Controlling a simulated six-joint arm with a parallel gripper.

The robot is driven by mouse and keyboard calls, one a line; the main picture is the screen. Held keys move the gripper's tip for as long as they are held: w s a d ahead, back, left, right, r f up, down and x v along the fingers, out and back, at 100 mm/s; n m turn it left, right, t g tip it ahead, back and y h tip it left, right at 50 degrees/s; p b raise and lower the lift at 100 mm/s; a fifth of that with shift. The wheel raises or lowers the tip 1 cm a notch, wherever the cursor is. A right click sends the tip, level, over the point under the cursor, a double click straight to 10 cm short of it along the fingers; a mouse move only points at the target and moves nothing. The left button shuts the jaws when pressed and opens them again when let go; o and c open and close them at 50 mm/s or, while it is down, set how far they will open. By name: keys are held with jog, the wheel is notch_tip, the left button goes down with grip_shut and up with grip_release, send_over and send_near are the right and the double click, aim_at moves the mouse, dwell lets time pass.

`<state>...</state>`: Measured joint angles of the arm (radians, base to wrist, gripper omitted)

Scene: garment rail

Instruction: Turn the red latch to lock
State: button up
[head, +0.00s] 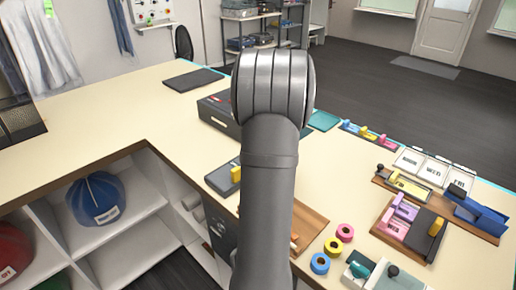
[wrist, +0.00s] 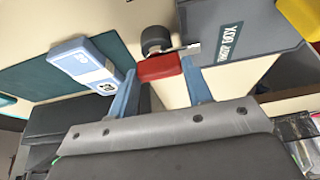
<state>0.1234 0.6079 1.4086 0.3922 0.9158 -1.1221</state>
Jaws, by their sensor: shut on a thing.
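The red latch (wrist: 160,68) shows in the wrist view as a small red block, beside a dark round knob (wrist: 155,40) and a thin metal piece. My gripper (wrist: 162,73) has its two blue fingers on either side of the red latch and is shut on it. A grey box (wrist: 232,45) with printed lettering lies just right of the latch. In the head view my arm hides the gripper and the latch. A dark box (head: 217,122) shows partly to the left of my arm there.
In the wrist view, a blue-and-white device (wrist: 88,65) lies on a teal mat (wrist: 45,85) at left. In the head view, tape rolls (head: 333,246) and wooden boards with coloured parts (head: 384,181) are right of my arm.

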dwell(0.3)
jog(key=o, duration=1)
jog(key=v, duration=1.7)
jog(key=shift+s+r, duration=0.1)
jog(key=shift+r, duration=0.1)
jog(key=shift+f, duration=0.1)
jog(key=x, duration=1.7)
jog(key=shift+f, duration=0.15)
